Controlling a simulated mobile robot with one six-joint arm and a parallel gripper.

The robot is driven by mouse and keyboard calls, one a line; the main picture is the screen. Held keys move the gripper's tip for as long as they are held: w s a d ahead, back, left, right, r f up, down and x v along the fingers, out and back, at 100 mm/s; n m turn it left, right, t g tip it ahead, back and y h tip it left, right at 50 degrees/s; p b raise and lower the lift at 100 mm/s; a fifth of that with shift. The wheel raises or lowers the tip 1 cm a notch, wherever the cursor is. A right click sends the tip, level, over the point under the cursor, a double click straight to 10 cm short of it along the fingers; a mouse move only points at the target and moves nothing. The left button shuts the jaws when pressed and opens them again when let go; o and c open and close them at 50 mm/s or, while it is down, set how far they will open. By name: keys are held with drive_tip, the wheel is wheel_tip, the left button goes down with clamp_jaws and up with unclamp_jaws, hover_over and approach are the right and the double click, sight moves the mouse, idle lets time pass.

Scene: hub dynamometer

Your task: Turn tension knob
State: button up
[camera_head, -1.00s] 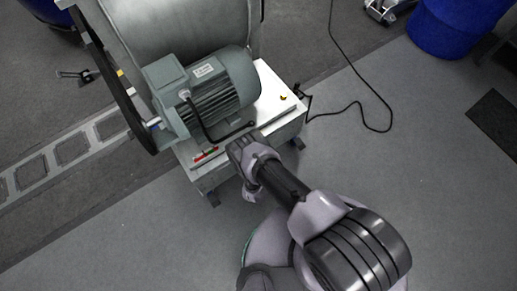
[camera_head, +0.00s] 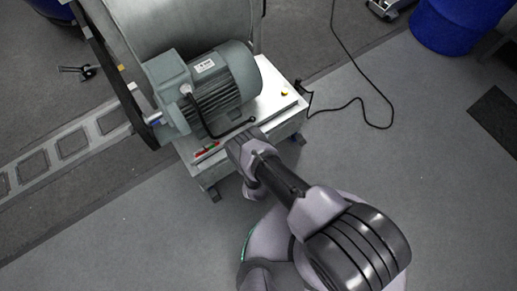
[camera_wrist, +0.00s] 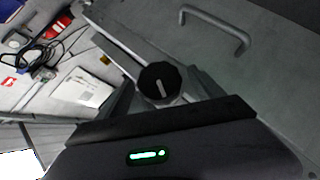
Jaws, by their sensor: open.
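The tension knob (camera_wrist: 160,83) is a round, black, faceted knob with a white pointer line, seen in the middle of the wrist view. My gripper (camera_wrist: 162,92) is open, with one dark finger to the left of the knob and one to the right. I cannot tell whether either finger touches it. In the head view my gripper (camera_head: 240,150) is at the front edge of the white machine base (camera_head: 272,98), beside the grey motor (camera_head: 215,88). The knob is hidden there behind my arm.
A metal handle (camera_wrist: 217,30) stands on the panel above right of the knob. A black cable (camera_head: 360,100) lies on open floor to the right, near a blue barrel (camera_head: 455,22).

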drive_tip(key=p+v, duration=0.6)
drive_tip(key=v, duration=1)
drive_tip(key=w+a+r+m+g+y, duration=0.1)
drive_tip(key=w+a+r+m+g, duration=0.2)
drive_tip(key=w+g, duration=0.4)
drive_tip(key=w+d+r+m+g+y, duration=0.1)
drive_tip(key=w+d+r, duration=0.2)
drive_tip(key=d+r, duration=0.3)
drive_tip(key=b+x, duration=0.2)
drive_tip(key=x, duration=0.3)
drive_tip(key=b+x, duration=0.3)
drive_tip(key=x, duration=0.3)
drive_tip(key=s+b+x, duration=0.1)
drive_tip(key=b+x, duration=0.2)
drive_tip(key=x, duration=0.3)
drive_tip(key=shift+a+f, duration=0.3)
drive_tip(key=shift+a, duration=0.05)
drive_tip(key=c, duration=1.4)
